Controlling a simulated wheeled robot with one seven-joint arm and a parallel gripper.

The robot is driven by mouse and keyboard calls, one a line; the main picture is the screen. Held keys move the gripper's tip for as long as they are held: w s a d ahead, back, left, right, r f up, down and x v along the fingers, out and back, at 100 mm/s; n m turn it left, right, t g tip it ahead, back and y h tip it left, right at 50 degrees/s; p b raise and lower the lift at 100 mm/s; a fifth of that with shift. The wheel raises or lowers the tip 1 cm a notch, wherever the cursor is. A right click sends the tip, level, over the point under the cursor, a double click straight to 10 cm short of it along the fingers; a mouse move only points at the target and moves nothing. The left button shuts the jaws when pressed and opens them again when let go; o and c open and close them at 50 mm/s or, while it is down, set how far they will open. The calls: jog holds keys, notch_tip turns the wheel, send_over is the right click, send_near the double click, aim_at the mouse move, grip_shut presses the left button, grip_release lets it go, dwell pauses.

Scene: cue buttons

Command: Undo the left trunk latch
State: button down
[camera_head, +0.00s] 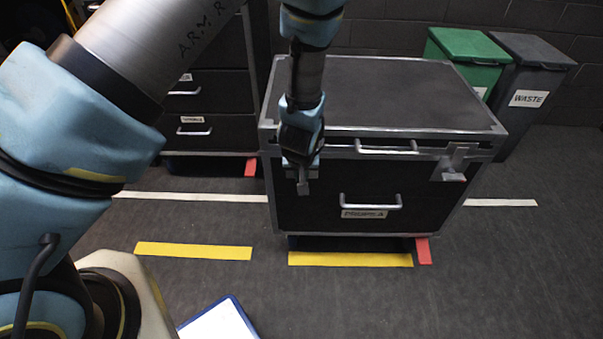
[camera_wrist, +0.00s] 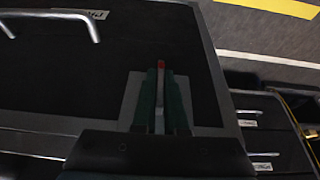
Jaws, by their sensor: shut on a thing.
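The black trunk (camera_head: 430,205) with metal edges stands ahead, its lid (camera_head: 400,90) lying flat on it. My gripper (camera_head: 302,168) points down at the upper left of the trunk's front, where the left latch is. It hides most of that latch; a grey piece (camera_head: 303,187) shows just below it. In the wrist view my gripper (camera_wrist: 161,100) has its two dark green fingers shut on the latch's narrow light bar (camera_wrist: 160,85), which has a red tip. A grey latch plate (camera_wrist: 206,120) lies behind the fingers. The right latch (camera_head: 456,158) is in plain view.
A bar handle (camera_head: 386,149) runs along the trunk's upper front, with a drawer handle (camera_head: 371,203) below. A dark drawer cabinet (camera_head: 215,100) stands at left, green (camera_head: 470,48) and grey (camera_head: 545,60) bins at right. The floor in front is clear except a blue-edged white board (camera_head: 218,322).

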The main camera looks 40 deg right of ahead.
jog(key=shift+w+d+r, duration=0.1)
jog(key=shift+w+d, duration=0.05)
dwell(0.3)
jog(key=c, duration=1)
grip_release()
jog(key=shift+o, duration=0.2)
jog(key=v, duration=1)
jog(key=shift+s+r+p, duration=0.25)
jog(key=shift+r+p, duration=0.05)
jog(key=shift+p, duration=0.15)
